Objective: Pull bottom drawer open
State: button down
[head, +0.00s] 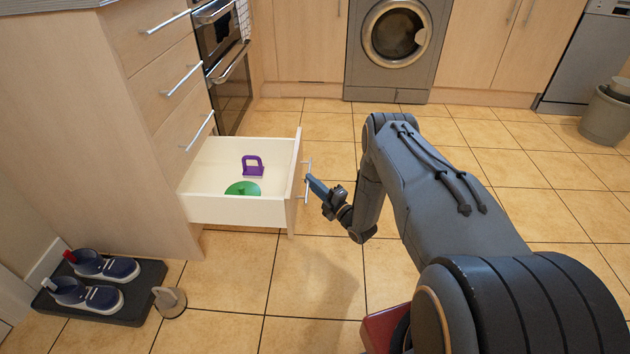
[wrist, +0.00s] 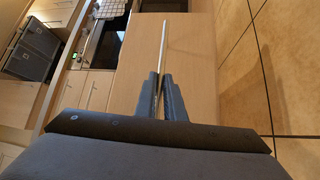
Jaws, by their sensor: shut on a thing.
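The bottom drawer (head: 237,210) stands pulled out of the cabinet at the left, with its pale inside showing. A purple object with a loop (head: 253,166) and a green round object (head: 243,188) lie in it. My gripper (head: 309,182) is at the outer side of the drawer front (head: 295,185), shut on the metal bar handle (head: 308,165). In the wrist view the two fingers (wrist: 161,92) close around the handle bar (wrist: 164,45), with the wooden drawer front behind it.
Three closed drawers with bar handles (head: 170,80) are above. Tiled floor (head: 310,275) is clear around the drawer. A washing machine (head: 397,50) stands at the back.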

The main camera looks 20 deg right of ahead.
jog(key=c, duration=1.8)
grip_release()
jog(key=shift+d, duration=0.1)
jog(key=shift+c, duration=0.2)
jog(key=p+v, duration=0.2)
jog(key=v, duration=0.5)
jog(key=shift+s, duration=0.35)
jog(key=shift+d, duration=0.15)
